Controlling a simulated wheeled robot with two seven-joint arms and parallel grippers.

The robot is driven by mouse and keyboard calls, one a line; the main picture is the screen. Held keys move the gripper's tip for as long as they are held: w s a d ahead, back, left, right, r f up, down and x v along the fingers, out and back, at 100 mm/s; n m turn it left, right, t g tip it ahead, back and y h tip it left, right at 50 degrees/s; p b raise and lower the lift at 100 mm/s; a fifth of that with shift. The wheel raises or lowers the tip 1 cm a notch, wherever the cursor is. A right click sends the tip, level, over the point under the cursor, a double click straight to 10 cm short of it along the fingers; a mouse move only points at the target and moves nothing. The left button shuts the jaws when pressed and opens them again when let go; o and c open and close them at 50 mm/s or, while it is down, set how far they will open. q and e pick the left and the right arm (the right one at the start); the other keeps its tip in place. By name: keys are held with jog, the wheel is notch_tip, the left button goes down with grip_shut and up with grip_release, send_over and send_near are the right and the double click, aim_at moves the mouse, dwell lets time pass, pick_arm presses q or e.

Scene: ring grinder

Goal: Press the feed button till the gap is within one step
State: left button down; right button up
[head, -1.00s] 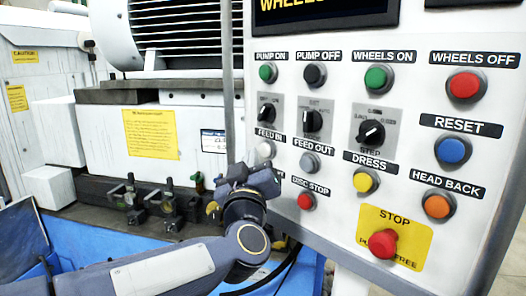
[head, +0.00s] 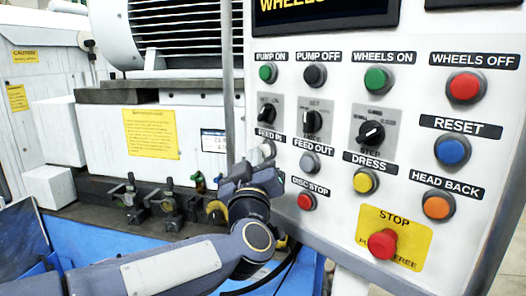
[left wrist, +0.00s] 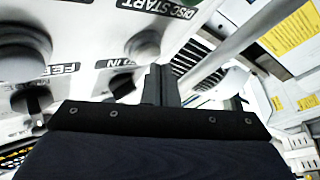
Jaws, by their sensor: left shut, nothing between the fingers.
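The FEED IN button (head: 267,149) is a pale round button on the white control panel, below its black label. In the left wrist view the FEED IN button (left wrist: 143,45) shows just beyond my fingers, with the lettering upside down. My left gripper (head: 254,160) is shut and empty, just below and left of the button in the head view; its shut fingers also show in the left wrist view (left wrist: 160,82). I cannot tell whether they touch the button. The dark display (head: 325,12) is cut off at the top, with only "WHEELS" readable. My right gripper is out of view.
The FEED OUT button (head: 309,162) and the red DISC STOP button (head: 306,201) are close to the right. The red STOP knob (head: 382,244) is lower on the panel. The grinder's valves (head: 130,198) stand to the left.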

pick_arm(q)
jog(key=shift+w+d, duration=0.3)
jog(key=shift+d, duration=0.1)
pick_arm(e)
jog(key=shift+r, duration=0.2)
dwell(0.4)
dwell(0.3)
pick_arm(q)
jog(key=shift+s+a, duration=0.55)
jog(key=shift+a, duration=0.15)
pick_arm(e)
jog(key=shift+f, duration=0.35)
pick_arm(q)
jog(key=s+a, duration=0.1)
jog(key=a, duration=0.1)
jog(key=s+a+b, duration=0.1)
jog(key=s+a, duration=0.1)
jog(key=shift+s+b, duration=0.1)
jog(key=shift+b, duration=0.2)
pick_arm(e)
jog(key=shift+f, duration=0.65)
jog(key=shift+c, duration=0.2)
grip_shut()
